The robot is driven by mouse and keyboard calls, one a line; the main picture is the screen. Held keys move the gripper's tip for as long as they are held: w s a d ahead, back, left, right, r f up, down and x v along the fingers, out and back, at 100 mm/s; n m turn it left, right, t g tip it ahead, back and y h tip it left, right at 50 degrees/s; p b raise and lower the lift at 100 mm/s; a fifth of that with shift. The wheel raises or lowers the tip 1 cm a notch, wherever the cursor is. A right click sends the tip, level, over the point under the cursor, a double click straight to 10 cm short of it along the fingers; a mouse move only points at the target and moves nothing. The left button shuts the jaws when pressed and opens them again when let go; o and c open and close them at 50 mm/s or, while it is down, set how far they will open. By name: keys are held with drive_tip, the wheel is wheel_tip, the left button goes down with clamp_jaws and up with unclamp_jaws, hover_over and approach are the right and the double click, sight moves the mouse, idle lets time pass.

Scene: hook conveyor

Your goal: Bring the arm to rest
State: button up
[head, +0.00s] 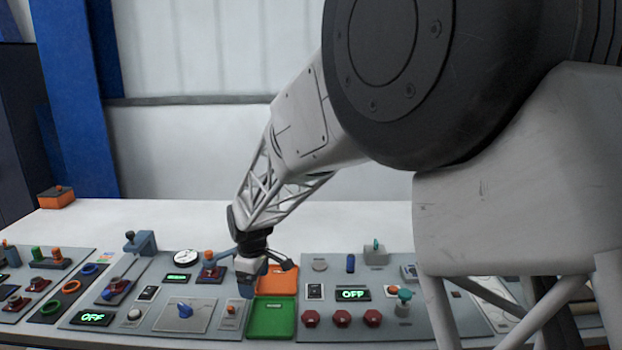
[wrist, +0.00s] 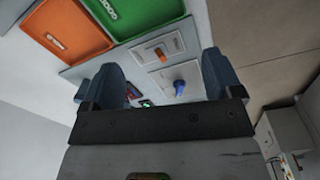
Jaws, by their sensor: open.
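My arm reaches down from the upper right of the head view to the control panel. My gripper (head: 248,280) hangs low over the panel, beside the orange tray (head: 277,281) and the green tray (head: 271,318). In the wrist view its two blue-grey fingers (wrist: 160,80) stand wide apart with nothing held between them. A blue knob (wrist: 180,86) and an orange switch (wrist: 160,53) show beyond the gap between the fingers. Whether a fingertip touches the panel cannot be told.
Panels with buttons, knobs and displays fill the bench front. A blue-grey lever (head: 140,242) stands up to the left, and red buttons (head: 341,318) lie to the right. An orange box (head: 56,197) sits at the back left. The white bench top (head: 150,215) behind the panels is mostly clear.

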drive_tip(key=s+d+r+m, duration=0.3)
drive_tip(key=s+d+r, duration=0.15)
drive_tip(key=d, duration=0.25)
drive_tip(key=s+d+r+m+t, duration=0.1)
drive_tip(key=s+d+r+m, duration=0.1)
drive_tip(key=s+d+r, duration=0.4)
drive_tip(key=s+d+r+m, duration=0.2)
drive_tip(key=s+d+m, duration=0.15)
drive_tip(key=d, duration=0.45)
drive_tip(key=s+d+m, duration=0.2)
drive_tip(key=s+d, duration=0.2)
drive_tip(key=s, duration=0.3)
drive_tip(key=s+d+m, duration=0.2)
drive_tip(key=s+d, duration=0.2)
drive_tip(key=s, duration=0.3)
drive_tip(key=s+d+m+t, duration=0.1)
drive_tip(key=s+d+m, duration=0.2)
drive_tip(key=s, duration=0.4)
drive_tip(key=shift+s+d+r, duration=0.35)
drive_tip(key=shift+d, duration=0.4)
